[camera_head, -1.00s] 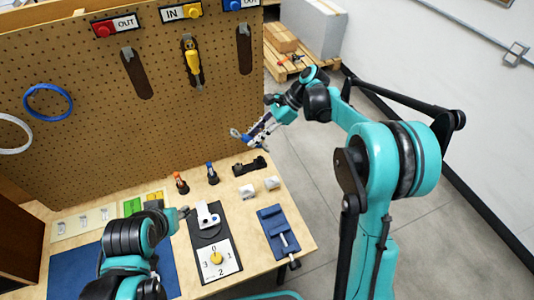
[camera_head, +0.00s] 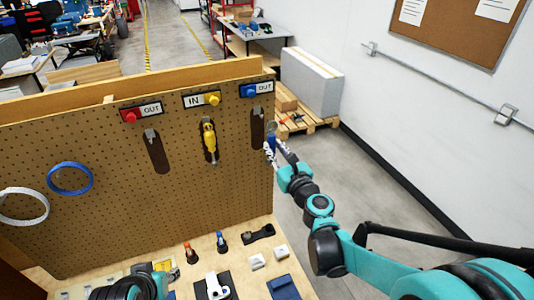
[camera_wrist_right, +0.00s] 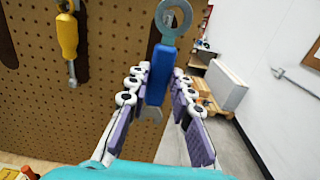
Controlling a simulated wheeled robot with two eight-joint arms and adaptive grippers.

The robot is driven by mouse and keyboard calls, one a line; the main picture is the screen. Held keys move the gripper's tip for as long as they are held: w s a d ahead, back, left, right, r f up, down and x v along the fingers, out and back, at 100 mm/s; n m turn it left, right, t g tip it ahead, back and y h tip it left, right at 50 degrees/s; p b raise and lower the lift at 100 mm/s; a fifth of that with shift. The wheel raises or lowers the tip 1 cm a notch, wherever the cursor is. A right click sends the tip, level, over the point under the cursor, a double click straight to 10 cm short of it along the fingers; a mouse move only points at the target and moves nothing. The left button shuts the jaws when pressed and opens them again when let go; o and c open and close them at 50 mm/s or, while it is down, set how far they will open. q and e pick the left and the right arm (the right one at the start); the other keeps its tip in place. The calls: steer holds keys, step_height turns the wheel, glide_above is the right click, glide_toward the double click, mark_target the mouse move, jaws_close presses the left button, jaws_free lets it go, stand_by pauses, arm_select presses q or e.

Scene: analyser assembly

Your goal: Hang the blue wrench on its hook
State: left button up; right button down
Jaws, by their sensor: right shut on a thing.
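The blue wrench (camera_wrist_right: 160,72) is upright between the fingers of my right gripper (camera_wrist_right: 155,88), which is shut on its blue handle. Its ring end points up and its open jaw end points down. In the head view the wrench (camera_head: 270,143) is at the pegboard's right edge, and my right gripper (camera_head: 276,156) holds it there. The hook (camera_head: 257,112) is on the dark wrench silhouette (camera_head: 257,133) under the blue OUT label (camera_head: 256,89). The wrench appears apart from the hook. My left arm shows at the bottom left; its fingers are not clear.
A yellow-handled wrench (camera_head: 209,138) hangs under the IN label (camera_head: 202,99). Another silhouette (camera_head: 157,152) under the red OUT label is empty. Blue and white rings (camera_head: 70,178) hang at left. Small parts stand on the bench below. Open floor lies right of the board.

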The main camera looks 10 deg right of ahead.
steer(key=shift+w+a+f, duration=0.1)
steer(key=shift+w+a, duration=0.05)
steer(key=shift+w, duration=0.35)
steer(key=shift+w+a+f, duration=0.1)
steer(key=shift+w, duration=0.35)
steer(key=shift+w+a+f+b, duration=0.25)
steer(key=shift+w+b, duration=0.2)
steer(key=shift+w, duration=0.8)
steer(key=shift+w+a+f+b, duration=0.2)
steer(key=shift+w+f+b, duration=0.15)
steer(key=shift+w, duration=0.85)
steer(key=shift+w+a+f+b, duration=0.25)
steer(key=shift+w+b, duration=0.25)
steer(key=shift+w, duration=0.75)
steer(key=shift+r, duration=0.1)
steer(key=c, duration=1.3)
jaws_free()
steer(key=shift+o, duration=0.2)
steer(key=shift+s, duration=0.1)
